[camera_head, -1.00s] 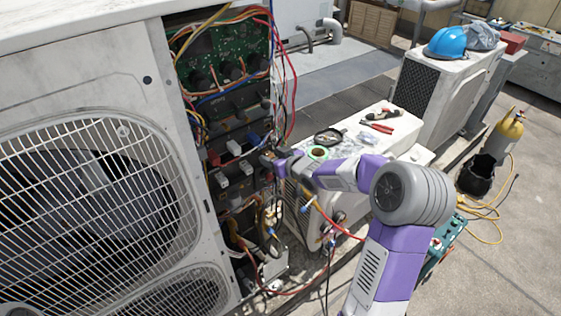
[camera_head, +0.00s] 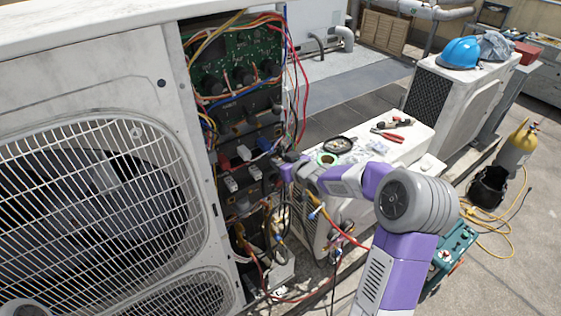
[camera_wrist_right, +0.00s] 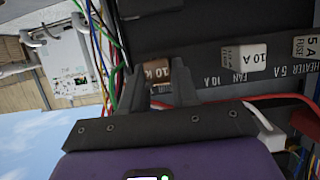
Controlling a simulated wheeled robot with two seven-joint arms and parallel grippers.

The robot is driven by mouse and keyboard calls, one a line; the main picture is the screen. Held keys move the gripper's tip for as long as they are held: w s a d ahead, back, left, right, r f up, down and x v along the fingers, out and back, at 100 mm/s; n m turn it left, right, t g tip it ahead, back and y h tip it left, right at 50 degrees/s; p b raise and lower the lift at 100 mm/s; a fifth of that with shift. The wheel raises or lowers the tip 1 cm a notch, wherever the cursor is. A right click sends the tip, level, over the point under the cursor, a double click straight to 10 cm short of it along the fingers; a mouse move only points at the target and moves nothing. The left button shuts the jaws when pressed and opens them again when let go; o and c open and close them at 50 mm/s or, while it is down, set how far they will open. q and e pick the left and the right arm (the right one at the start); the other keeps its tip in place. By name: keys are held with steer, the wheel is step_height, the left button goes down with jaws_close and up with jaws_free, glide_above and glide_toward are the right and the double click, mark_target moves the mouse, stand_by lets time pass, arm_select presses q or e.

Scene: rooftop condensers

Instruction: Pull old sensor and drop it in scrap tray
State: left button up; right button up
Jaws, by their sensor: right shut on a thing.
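My right gripper (camera_head: 280,168) is at the open electrical compartment of the condenser, at the right of a row of plug-in blocks. In the right wrist view its dark fingers (camera_wrist_right: 160,85) are shut on a small brown block (camera_wrist_right: 157,70) marked "10 K", which looks like the old sensor. The block is at the dark panel; whether it is still seated cannot be told. In the head view the gripper hides it. A dark round dish (camera_head: 340,145) lies on the low white unit; I cannot tell whether it is the scrap tray. My left gripper is out of view.
White fuse blocks (camera_wrist_right: 245,57) sit beside the brown block. Colored wires (camera_head: 297,75) hang close to my gripper, and hoses (camera_head: 275,225) hang below.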

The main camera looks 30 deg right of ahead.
steer(key=shift+s, duration=0.25)
jaws_close()
steer(key=shift+s+d, duration=0.1)
steer(key=shift+s, duration=0.6)
steer(key=shift+s, duration=0.1)
steer(key=shift+s+d+p, duration=0.1)
steer(key=shift+s+p, duration=0.2)
steer(key=shift+s, duration=0.65)
steer(key=shift+s, duration=0.1)
steer(key=shift+s+d+p, duration=0.15)
steer(key=shift+s+p, duration=0.3)
steer(key=shift+s, duration=1.45)
